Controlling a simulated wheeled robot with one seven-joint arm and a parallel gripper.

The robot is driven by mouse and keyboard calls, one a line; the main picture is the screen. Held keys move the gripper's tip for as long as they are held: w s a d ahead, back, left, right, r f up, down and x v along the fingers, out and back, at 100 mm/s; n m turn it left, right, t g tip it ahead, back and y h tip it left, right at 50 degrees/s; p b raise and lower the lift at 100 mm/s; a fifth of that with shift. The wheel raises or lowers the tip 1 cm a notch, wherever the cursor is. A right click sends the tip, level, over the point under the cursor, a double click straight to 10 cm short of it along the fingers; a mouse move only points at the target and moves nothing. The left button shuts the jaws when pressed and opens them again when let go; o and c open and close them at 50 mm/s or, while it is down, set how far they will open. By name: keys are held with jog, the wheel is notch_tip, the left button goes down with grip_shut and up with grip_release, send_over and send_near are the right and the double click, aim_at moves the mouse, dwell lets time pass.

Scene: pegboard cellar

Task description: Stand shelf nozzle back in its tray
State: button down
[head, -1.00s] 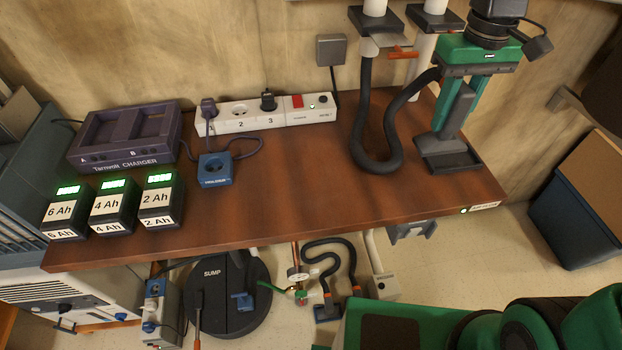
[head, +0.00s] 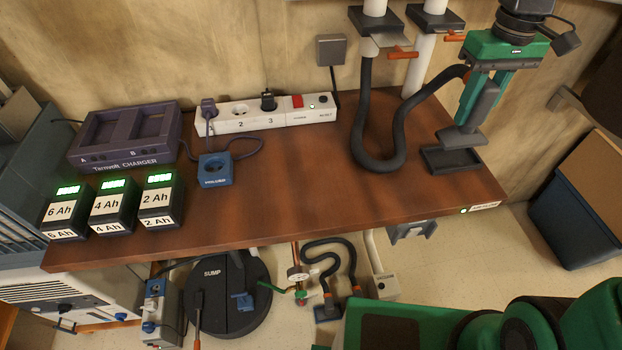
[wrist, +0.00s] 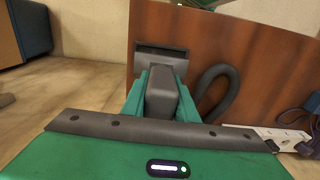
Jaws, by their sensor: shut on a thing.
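The shelf nozzle (head: 463,136) is a grey piece with a wide flat foot, upright and slightly tilted in the head view. My gripper (head: 480,104) is shut on its grey body from above, green fingers on either side. The nozzle's tray (head: 470,161) is a shallow dark tray at the right end of the bench. The foot appears just above and behind the tray, seemingly clear of it.
A black hose (head: 372,160) loops from a wall pipe to behind my gripper. A power strip (head: 265,113), charger (head: 125,138), blue socket block (head: 215,170) and several batteries (head: 113,205) stand to the left. The bench middle (head: 300,180) is clear.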

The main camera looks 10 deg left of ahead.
aim_at(463, 131)
jog(key=shift+f, duration=0.1)
dwell(0.3)
jog(key=shift+f, duration=1.4)
jog(key=shift+f, duration=1.4)
dwell(3.0)
jog(key=c, duration=0.8)
grip_release()
jog(key=shift+c, duration=0.2)
jog(key=shift+r, duration=3.5)
